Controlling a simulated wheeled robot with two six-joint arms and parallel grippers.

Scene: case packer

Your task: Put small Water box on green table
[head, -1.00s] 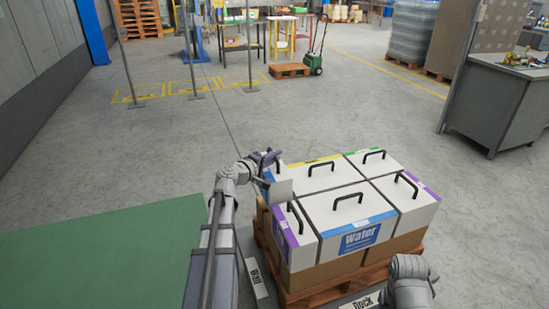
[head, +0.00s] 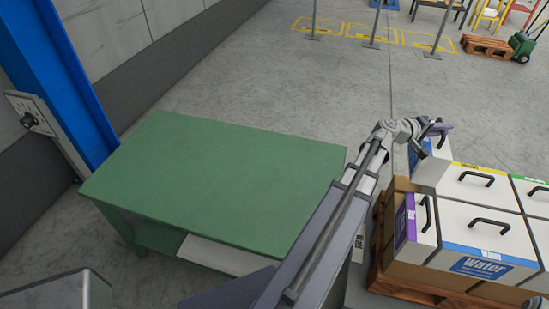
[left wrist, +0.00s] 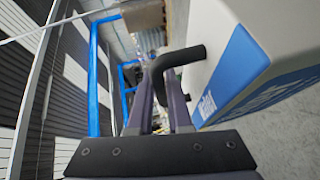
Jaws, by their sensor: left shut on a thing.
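The green table (head: 215,180) stands left of centre in the head view, its top bare. The box appears raised above the cardboard layer; the exact gap is unclear.
Other white handled boxes, including a large Water box (head: 488,263), stand on cardboard cartons on a wooden pallet (head: 410,287) at right. A blue post (head: 65,95) and a wall are beyond the table's left side. The floor behind the table is clear.

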